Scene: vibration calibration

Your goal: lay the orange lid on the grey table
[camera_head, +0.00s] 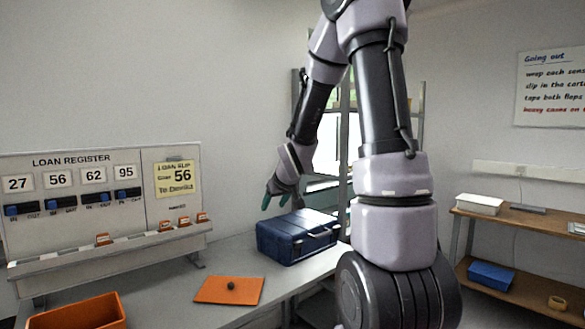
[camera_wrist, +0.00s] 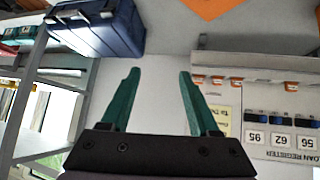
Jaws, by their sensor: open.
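The orange lid (camera_head: 229,290) lies flat on the grey table (camera_head: 225,262), with a small dark knob at its middle. It also shows at the top edge of the wrist view (camera_wrist: 208,7), partly cut off. The grey table shows in the wrist view (camera_wrist: 160,50) too. My gripper (camera_head: 276,199) is above the back of the table, over the blue case and apart from the lid. In the wrist view my gripper (camera_wrist: 157,75) has its two green fingers spread, with nothing between them.
A closed blue case (camera_head: 296,238) stands on the table right of the lid. An open orange box (camera_head: 80,313) is at the front left. The loan register board (camera_head: 100,200) stands behind, with a ledge of small orange-and-white items. A wooden shelf (camera_head: 520,215) is at the right.

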